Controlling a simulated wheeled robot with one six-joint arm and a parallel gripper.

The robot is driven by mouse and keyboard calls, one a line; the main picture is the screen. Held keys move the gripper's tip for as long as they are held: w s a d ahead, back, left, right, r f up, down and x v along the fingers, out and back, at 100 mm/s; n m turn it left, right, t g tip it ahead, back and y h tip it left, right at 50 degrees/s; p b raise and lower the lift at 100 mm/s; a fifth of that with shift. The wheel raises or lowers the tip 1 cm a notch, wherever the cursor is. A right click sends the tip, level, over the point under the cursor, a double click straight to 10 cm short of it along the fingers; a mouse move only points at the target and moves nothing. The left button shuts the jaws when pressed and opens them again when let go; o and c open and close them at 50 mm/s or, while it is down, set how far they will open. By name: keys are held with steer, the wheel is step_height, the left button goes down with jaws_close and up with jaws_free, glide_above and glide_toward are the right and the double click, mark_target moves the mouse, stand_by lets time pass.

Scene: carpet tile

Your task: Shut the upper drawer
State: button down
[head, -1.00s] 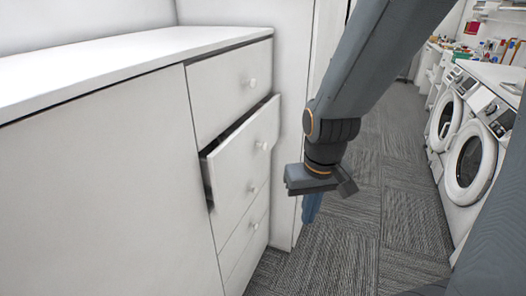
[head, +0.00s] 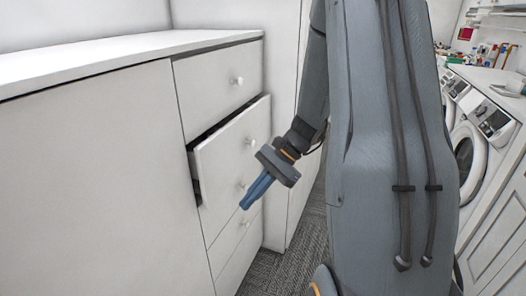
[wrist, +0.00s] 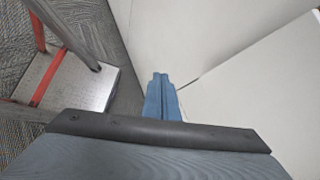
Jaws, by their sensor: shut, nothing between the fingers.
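The white drawer unit (head: 120,150) stands on the left in the head view. Its top drawer (head: 215,85) looks shut. The drawer below it (head: 228,150) is pulled partly out, with a dark gap along its top and left side. The fronts lower down look shut. My gripper (head: 244,206) is shut and empty, its blue fingers pointing down and left in front of the lower fronts. I cannot tell whether it touches them. In the wrist view, the closed fingers (wrist: 160,76) point toward white panels with a dark seam between them.
White washing machines (head: 475,150) line the right side. Grey carpet (head: 285,265) shows between. My arm hides much of the aisle.

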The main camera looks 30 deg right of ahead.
steer(key=w+d+m+t+y, duration=0.3)
steer(key=w+d+m+t, duration=0.25)
steer(key=w+d, duration=0.2)
steer(key=m+t+b, duration=0.2)
steer(key=m+t, duration=0.5)
steer(key=t, duration=0.1)
glide_toward(256, 145)
steer(key=shift+h, duration=0.4)
steer(key=p+x, duration=0.5)
steer(key=x, duration=0.1)
steer(key=shift+w+a, duration=0.15)
